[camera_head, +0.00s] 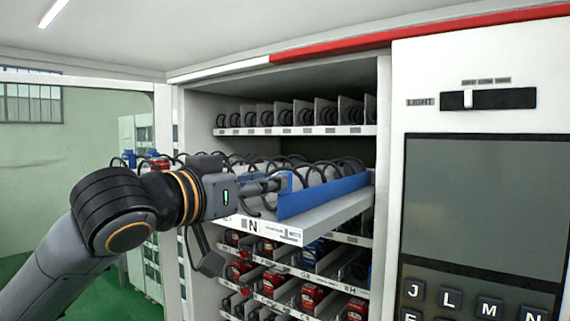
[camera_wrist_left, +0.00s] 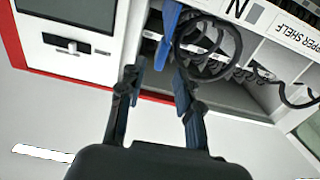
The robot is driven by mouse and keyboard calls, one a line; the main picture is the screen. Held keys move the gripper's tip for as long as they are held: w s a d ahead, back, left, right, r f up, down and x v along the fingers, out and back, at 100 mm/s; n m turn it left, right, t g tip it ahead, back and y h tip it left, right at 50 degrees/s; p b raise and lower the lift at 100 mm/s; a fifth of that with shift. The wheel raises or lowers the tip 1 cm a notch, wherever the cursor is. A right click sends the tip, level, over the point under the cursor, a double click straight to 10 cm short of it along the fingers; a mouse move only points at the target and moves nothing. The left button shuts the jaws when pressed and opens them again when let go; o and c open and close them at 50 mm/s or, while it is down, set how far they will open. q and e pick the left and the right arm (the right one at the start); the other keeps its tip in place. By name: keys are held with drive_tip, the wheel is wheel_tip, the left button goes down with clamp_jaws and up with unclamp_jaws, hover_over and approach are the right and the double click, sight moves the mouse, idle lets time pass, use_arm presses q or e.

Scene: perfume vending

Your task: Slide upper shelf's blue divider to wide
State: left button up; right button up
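The blue divider (camera_head: 325,193) stands upright along the right part of the pulled-out upper shelf (camera_head: 330,216), which carries a label with the letter N. My left gripper (camera_head: 282,184) is at the divider's front end in the head view. In the left wrist view the left gripper (camera_wrist_left: 158,72) has its two fingers apart. The blue divider (camera_wrist_left: 168,36) shows just ahead between the fingertips, nearer the right one in the picture. I cannot tell whether a finger touches it. My right gripper is in neither view.
Black spiral coils (camera_head: 317,172) fill the shelf left of the divider. A higher shelf (camera_head: 300,130) sits behind, and lower shelves with red boxes (camera_head: 312,296) are below. The control panel (camera_head: 480,200) stands at the right. An open glass door (camera_head: 80,150) is at the left.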

sight(285, 194)
use_arm(q)
drive_tip(key=p+x, duration=0.2)
drive_tip(key=x, duration=0.2)
drive_tip(key=shift+w+d+r, duration=0.15)
drive_tip(key=shift+w+d, duration=0.05)
drive_tip(key=shift+w, duration=0.1)
drive_tip(key=shift+w+d+f, duration=0.2)
drive_tip(key=shift+w+d, duration=0.2)
drive_tip(key=shift+w, duration=0.2)
drive_tip(key=shift+c, duration=0.4)
clamp_jaws()
